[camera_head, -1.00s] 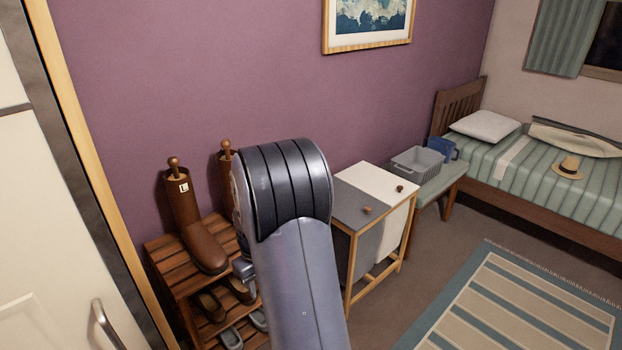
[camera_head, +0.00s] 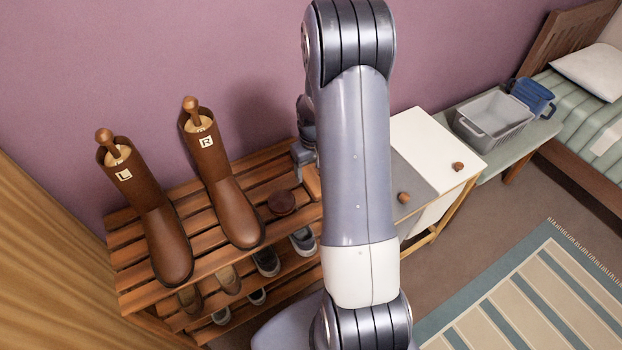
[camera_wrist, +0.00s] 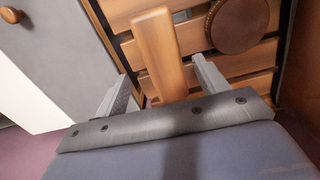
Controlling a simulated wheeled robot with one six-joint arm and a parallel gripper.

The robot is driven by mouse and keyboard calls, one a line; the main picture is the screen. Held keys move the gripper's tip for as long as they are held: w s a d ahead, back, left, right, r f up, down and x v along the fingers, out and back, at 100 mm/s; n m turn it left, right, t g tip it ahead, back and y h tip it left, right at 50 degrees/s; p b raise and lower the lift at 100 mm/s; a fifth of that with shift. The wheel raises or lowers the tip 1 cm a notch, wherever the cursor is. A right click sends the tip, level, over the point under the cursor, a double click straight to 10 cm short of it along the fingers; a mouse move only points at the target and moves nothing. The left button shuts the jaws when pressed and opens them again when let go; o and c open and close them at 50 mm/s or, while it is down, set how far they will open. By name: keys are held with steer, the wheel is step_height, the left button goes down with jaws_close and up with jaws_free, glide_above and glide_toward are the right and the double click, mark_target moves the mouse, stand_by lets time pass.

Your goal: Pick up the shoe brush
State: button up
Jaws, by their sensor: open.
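The shoe brush (camera_wrist: 157,48), a light-brown wooden block, lies on the top slats of the shoe rack (camera_head: 122,251). In the head view the brush (camera_head: 312,181) shows only in part, beside my arm. My gripper (camera_wrist: 161,80) is open in the wrist view, with one finger on each side of the brush's near part. Gaps show between the fingers and the wood, and nothing is gripped. In the head view my gripper (camera_head: 303,152) is just above the brush, partly hidden by my arm.
A round dark-brown tin (camera_head: 281,202) sits close to the brush. It also shows in the wrist view (camera_wrist: 238,22). Two tall brown boots (camera_head: 161,225) (camera_head: 228,190) stand left of it. A grey-and-white hamper (camera_head: 435,150) stands to the right, beside a bench with a grey basket (camera_head: 492,118).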

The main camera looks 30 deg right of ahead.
mark_target(311, 177)
steer(key=shift+w+a+f+p, duration=0.1)
steer(key=shift+f+p, duration=0.1)
steer(key=shift+f, duration=1)
steer(key=shift+w+a+f+p, duration=0.1)
steer(key=shift+f+p, duration=0.05)
steer(key=shift+f, duration=1)
steer(key=c, duration=1.1)
